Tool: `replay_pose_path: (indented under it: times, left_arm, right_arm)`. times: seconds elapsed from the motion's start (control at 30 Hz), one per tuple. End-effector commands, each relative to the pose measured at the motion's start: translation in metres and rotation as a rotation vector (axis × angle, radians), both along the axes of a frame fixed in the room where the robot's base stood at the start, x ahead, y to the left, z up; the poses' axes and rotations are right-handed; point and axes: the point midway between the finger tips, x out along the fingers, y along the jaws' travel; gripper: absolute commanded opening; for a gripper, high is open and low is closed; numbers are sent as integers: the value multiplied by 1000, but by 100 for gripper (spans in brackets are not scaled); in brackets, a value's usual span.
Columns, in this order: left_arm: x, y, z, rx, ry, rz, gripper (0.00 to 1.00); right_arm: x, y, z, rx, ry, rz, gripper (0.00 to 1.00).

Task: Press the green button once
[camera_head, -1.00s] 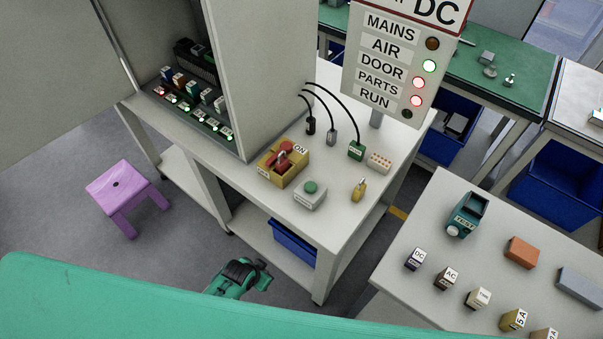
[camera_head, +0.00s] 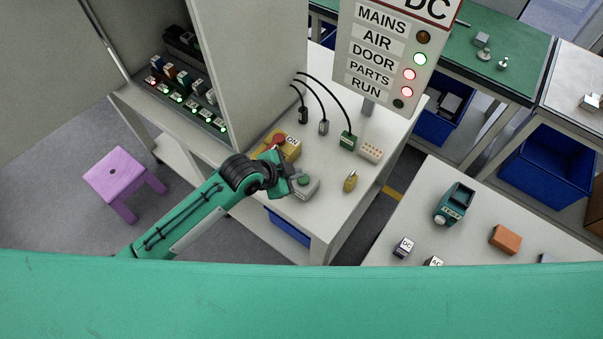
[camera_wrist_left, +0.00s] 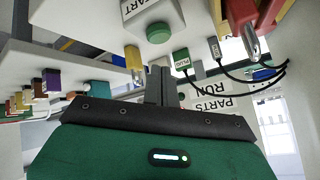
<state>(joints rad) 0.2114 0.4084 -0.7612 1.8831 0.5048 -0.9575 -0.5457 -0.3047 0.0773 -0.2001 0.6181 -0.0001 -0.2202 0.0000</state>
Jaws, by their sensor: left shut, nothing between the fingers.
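The green button (camera_head: 303,180) sits on a small light-grey box (camera_head: 304,191) on the white bench. In the left wrist view the green button (camera_wrist_left: 160,33) and its box, marked START, are at the top centre. My left gripper (camera_head: 288,179) is at the box's left side in the head view and hides part of it. In the left wrist view my left gripper's fingers (camera_wrist_left: 161,84) are together and empty, below the button in the picture. I cannot tell whether they touch the box. My right gripper is not in view.
A yellow switch box (camera_head: 287,146) with a red lever stands just behind the arm. A small yellow part (camera_head: 350,181) lies right of the button box. The open cabinet (camera_head: 245,80) stands at left. Signal lamps (camera_head: 409,74) show green at AIR, red at DOOR and PARTS.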

Motion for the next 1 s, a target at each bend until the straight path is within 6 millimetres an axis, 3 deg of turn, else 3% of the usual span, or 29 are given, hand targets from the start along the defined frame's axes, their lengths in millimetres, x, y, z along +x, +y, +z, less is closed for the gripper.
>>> replay_pose_path:
  times: [0.13, 0.4, 1.0]
  left_arm:
    - [10, -11, 29, 38, -86, -150, 0]
    - [17, -17, 55, 98, -179, -338, 0]
    - [17, -17, 59, 114, -200, -386, 0]
  right_arm:
    - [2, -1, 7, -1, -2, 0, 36]
    - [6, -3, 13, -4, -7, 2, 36]
    - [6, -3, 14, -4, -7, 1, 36]
